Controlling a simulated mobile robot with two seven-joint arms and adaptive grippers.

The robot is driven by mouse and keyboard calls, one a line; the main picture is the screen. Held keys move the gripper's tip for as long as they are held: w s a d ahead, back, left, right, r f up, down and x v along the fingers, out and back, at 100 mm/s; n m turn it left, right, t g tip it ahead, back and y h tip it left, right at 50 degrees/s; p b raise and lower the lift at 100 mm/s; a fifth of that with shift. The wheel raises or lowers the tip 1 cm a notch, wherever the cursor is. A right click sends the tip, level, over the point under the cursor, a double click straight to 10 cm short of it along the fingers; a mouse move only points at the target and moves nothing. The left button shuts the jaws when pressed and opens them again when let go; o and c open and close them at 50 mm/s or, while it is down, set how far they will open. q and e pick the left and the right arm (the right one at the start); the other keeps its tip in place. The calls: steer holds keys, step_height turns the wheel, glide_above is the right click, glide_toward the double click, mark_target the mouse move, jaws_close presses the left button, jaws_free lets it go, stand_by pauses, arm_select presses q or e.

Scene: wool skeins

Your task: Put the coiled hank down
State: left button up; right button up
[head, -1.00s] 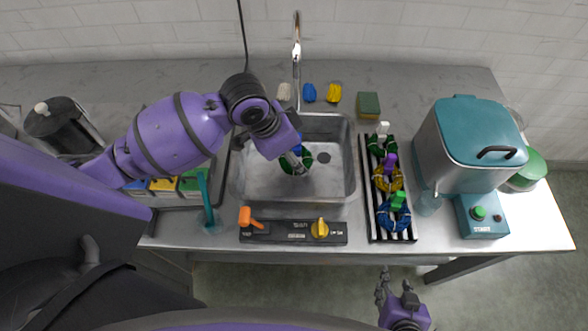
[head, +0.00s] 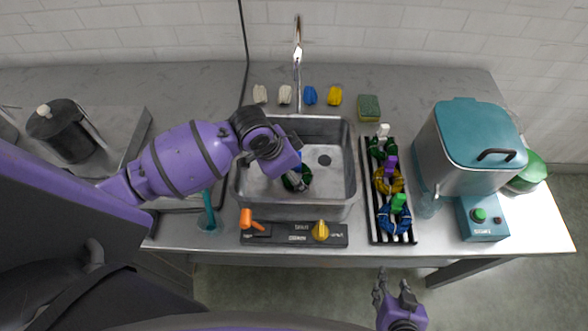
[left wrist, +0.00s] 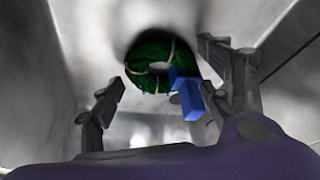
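The coiled hank (head: 297,182) is dark green with pale ties and sits in the steel sink (head: 262,192), partly hidden by my left gripper in the head view. In the left wrist view the green hank (left wrist: 148,58) lies beyond the fingertips, with a blue tag (left wrist: 188,95) standing near the right-hand finger. My left gripper (left wrist: 165,85) is open, its fingers wide apart on either side of the tag. Whether a finger touches the tag I cannot tell. My right gripper (head: 381,284) hangs in front of the counter, away from the hank; its opening is unclear.
A black rack (head: 375,237) right of the sink holds green, yellow and blue hanks with tags. A teal-lidded machine (head: 465,150) stands further right. The faucet (head: 297,60), small skeins and a sponge (head: 369,107) are behind the sink. A control strip (head: 285,238) lies in front.

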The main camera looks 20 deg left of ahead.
arm_select(q)
steer(key=shift+o, duration=0.7)
steer(key=shift+r, duration=0.15)
steer(key=v, duration=1.2)
